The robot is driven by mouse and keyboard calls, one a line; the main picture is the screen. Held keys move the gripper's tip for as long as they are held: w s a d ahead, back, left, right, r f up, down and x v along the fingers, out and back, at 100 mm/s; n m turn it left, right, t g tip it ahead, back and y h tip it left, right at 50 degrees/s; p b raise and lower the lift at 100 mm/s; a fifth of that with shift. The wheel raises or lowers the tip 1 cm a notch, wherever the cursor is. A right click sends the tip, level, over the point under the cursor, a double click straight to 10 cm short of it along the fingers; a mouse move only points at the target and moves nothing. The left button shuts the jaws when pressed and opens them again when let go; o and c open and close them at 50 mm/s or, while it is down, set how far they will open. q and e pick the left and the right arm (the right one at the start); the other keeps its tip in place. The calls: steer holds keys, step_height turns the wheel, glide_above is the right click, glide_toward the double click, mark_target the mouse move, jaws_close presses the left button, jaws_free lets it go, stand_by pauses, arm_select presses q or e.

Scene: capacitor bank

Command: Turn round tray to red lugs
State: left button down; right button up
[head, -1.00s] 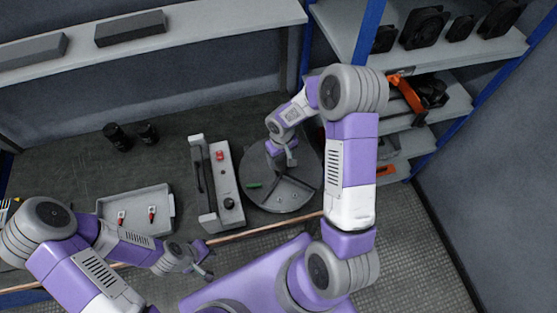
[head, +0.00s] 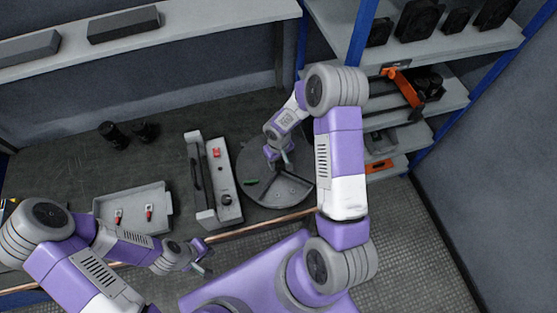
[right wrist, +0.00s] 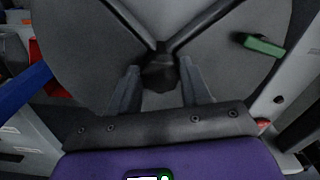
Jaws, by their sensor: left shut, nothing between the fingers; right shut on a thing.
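The round grey tray (head: 262,194) lies on the bench with raised dividers. A green lug (head: 250,182) is near its left rim and also shows at the upper right in the right wrist view (right wrist: 260,45). My right gripper (head: 284,167) is over the tray's middle, shut on the dark centre knob (right wrist: 160,72) where the dividers meet. My left gripper (head: 206,260) is shut and empty, in front of the bench edge, away from the tray. I see no red lugs on the visible part of the tray; my right arm hides some of it.
A grey fixture (head: 212,180) with a red button and black knob stands close left of the round tray. A rectangular tray (head: 134,204) with two red-and-white parts is further left. Black cylinders (head: 113,134) stand behind. A shelf rack (head: 405,140) is at the right.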

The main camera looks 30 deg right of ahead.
jaws_close()
